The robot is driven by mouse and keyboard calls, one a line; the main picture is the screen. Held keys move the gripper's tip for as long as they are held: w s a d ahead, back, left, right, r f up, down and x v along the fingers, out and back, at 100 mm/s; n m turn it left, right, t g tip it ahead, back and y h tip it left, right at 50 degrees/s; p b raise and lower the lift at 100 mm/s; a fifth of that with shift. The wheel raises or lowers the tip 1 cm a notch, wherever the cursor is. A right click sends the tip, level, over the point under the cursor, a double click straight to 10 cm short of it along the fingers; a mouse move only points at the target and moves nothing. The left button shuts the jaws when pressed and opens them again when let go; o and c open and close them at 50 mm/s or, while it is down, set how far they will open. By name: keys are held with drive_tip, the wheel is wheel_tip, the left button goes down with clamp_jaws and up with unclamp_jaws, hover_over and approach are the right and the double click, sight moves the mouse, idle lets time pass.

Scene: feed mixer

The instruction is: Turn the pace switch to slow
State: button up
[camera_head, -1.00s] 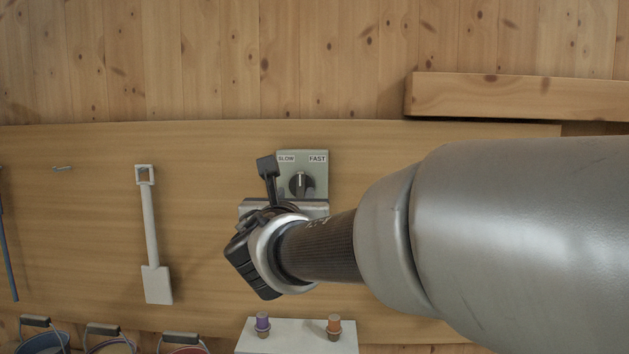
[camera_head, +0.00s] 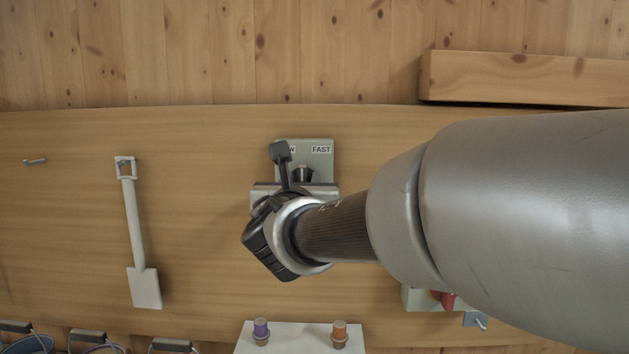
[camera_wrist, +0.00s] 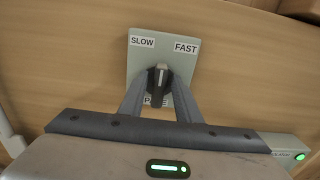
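The pace switch is a grey-green plate (camera_wrist: 138,61) on the wooden wall, labelled SLOW at upper left and FAST at upper right. Its black knob (camera_wrist: 159,82) has a white mark pointing nearly straight up between the labels. A lower label is partly hidden. My gripper (camera_wrist: 159,84) has its two grey fingers apart, one on each side of the knob; I cannot tell whether they touch it. In the head view the plate (camera_head: 322,160) shows above my gripper (camera_head: 296,190), which hides the knob's lower part and part of the SLOW label.
A white scraper-like tool (camera_head: 137,230) hangs at left. A white ledge with a purple-capped (camera_head: 261,331) and an orange-capped item (camera_head: 339,333) is below. Buckets (camera_head: 95,345) stand at lower left. A box with a red part (camera_head: 446,299) shows behind my arm. A wooden beam (camera_head: 520,78) is at upper right.

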clamp_jaws()
drive_tip(key=shift+n, duration=0.4)
drive_tip(key=n, duration=0.2)
drive_tip(key=shift+a+n+p, duration=0.15)
drive_tip(key=shift+n+p, duration=0.15)
drive_tip(key=shift+n, duration=0.1)
drive_tip(key=n+p, duration=0.1)
drive_tip(key=n, duration=0.2)
drive_tip(key=shift+a+n, duration=0.15)
drive_tip(key=shift+n, duration=0.25)
drive_tip(key=n, duration=0.7)
drive_tip(key=f+n, duration=0.1)
drive_tip(key=n, duration=0.2)
drive_tip(key=shift+a+p, duration=0.2)
drive_tip(key=shift+p, duration=0.2)
drive_tip(key=shift+n, duration=0.4)
